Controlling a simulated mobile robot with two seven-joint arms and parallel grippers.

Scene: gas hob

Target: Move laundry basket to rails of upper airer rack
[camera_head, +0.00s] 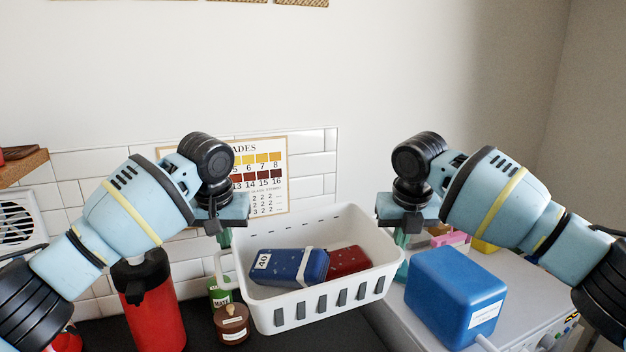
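The white laundry basket (318,305) is in the middle of the head view, with slots along its front wall. It holds a blue box (288,267) labelled 40 and a dark red item (348,262). My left gripper (224,236) points down at the basket's left side, by the loop handle. My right gripper (401,238) points down at its right rim. The fingertips of both are largely hidden, so their grip on the basket is unclear. I cannot tell whether the basket rests or hangs just above the surface. No airer rack is clearly visible.
A red bottle (153,305) with a black top, a small green bottle (220,293) and a brown jar (232,324) stand left of the basket. A blue box (456,298) sits on the white appliance (520,275) at right. Wooden pieces (300,2) show at the top edge.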

